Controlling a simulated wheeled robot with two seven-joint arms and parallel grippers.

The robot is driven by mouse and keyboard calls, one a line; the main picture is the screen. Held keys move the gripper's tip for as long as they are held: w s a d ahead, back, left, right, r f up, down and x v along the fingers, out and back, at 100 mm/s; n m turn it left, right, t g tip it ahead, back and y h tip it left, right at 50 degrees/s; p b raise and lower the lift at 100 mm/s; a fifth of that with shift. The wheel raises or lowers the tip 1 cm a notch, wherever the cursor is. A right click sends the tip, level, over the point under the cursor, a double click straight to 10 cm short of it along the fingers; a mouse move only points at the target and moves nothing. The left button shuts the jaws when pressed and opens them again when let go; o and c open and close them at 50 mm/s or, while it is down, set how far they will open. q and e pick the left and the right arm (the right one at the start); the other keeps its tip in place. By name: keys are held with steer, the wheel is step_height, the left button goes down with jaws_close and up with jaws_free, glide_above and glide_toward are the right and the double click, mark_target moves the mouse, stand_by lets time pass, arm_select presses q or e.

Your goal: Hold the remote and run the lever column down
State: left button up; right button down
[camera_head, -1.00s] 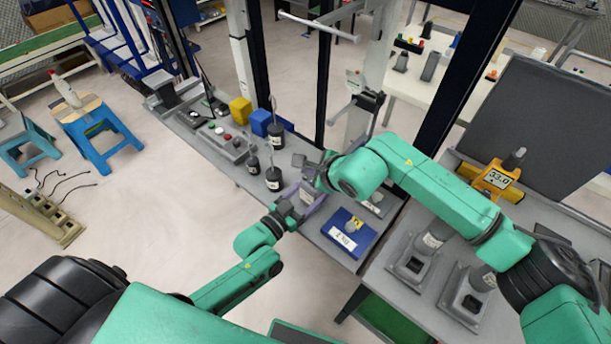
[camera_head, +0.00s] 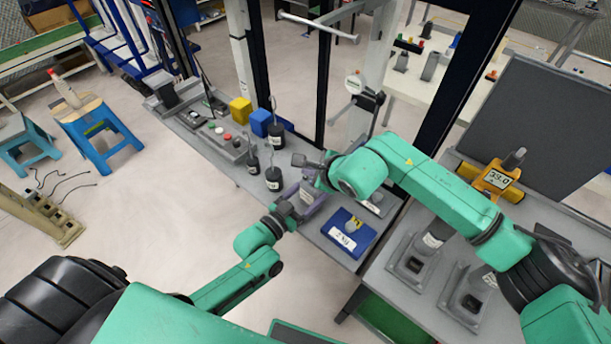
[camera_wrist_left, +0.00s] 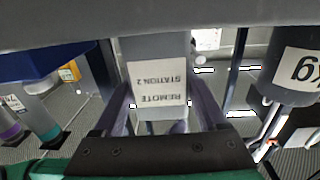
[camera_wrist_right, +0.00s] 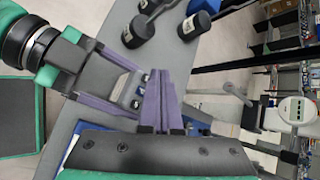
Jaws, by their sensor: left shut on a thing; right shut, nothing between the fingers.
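The grey remote (camera_wrist_left: 157,85), labelled "REMOTE STATION 2", is between the purple fingers of my left gripper (camera_wrist_left: 165,115), which is shut on it. It also shows in the head view (camera_head: 306,196), above the bench, and in the right wrist view (camera_wrist_right: 124,86). My right gripper (camera_wrist_right: 158,82) is shut and empty, its fingertips close beside the remote's small dark buttons; I cannot tell whether they touch. In the head view a pale column (camera_head: 372,65) stands behind the bench, with a round white dial (camera_head: 355,84) and dark lever parts (camera_head: 372,101) beside it.
Black weights (camera_head: 274,178) and a yellow block (camera_head: 240,110) stand on the grey bench (camera_head: 215,160). A yellow display unit (camera_head: 497,180) stands at right.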

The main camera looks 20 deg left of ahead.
steer(key=shift+f, duration=0.15)
stand_by(0.7)
steer(key=shift+f, duration=0.3)
steer(key=shift+f, duration=0.25)
stand_by(0.4)
stand_by(4.4)
steer(key=shift+r, duration=0.7)
steer(key=shift+r, duration=2.55)
